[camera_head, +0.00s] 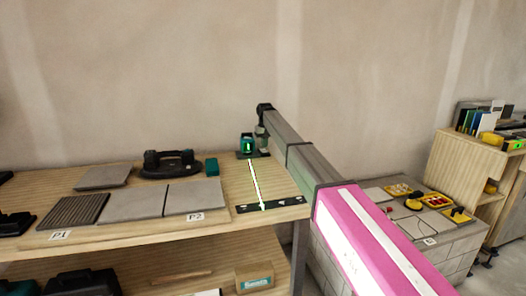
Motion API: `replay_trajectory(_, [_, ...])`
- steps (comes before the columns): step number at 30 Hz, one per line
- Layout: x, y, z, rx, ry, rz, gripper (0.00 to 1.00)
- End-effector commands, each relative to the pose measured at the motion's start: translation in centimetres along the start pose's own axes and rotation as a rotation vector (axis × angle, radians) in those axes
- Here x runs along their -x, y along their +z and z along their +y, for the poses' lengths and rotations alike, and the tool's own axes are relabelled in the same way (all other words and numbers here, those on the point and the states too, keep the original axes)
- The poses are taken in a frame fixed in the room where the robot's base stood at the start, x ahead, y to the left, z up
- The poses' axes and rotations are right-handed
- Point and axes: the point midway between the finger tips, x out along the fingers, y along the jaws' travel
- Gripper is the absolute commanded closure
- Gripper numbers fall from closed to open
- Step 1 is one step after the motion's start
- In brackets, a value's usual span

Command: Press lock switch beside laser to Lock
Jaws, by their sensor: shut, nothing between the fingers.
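The laser (247,146) is a small green and black unit with a lit bright green face. It stands on a dark base (244,155) near the back right of the wooden bench. A bright green-white line (256,184) runs from it to a dark strip (277,204) at the front. My gripper (262,147) hangs from the end of my arm just right of the laser, very close to it. It is shut and looks empty. The lock switch cannot be made out; it is too small or hidden by my gripper. Contact cannot be told.
Grey tiles (193,196), a ribbed dark tile (73,211) and a black suction lifter (168,163) lie on the bench (120,240) left of the laser. A small green box (211,166) stands between. A tiled block (350,262) with yellow trays is at right.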

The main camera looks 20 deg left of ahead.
Motion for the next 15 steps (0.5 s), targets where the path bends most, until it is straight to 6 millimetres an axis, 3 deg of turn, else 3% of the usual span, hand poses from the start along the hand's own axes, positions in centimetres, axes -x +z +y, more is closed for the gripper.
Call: replay_trajectory(15, [-0.84,-0.01,0.0,0.0,0.0,0.0,1.0])
